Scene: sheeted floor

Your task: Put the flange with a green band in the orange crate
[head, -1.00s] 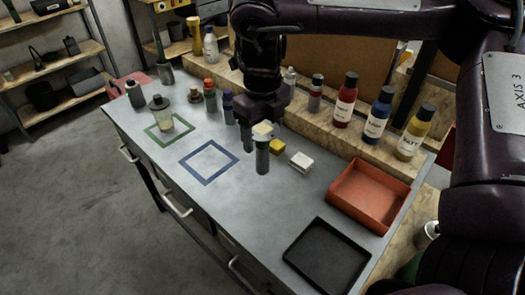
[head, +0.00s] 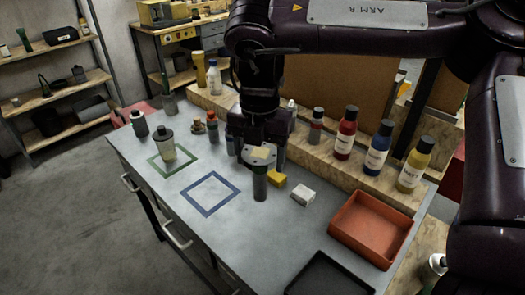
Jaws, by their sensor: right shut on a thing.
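My right gripper (head: 260,152) hangs over the middle of the grey bench and is shut on a dark grey-green cylindrical part (head: 260,187) with a pale plate at its top. The cylinder is upright, right of the blue square outline. A green band on it is not clear, and I cannot tell whether its lower end touches the bench. The orange crate (head: 345,238) stands open and empty at the bench's right side, to the right of the gripper. My left gripper is not in view.
A yellow block (head: 277,179) and a white block (head: 303,195) lie just right of the held part. A black tray (head: 325,278) sits in front of the crate. Labelled bottles (head: 378,143) stand on the wooden ledge behind. Several small parts (head: 212,126) stand left of the gripper.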

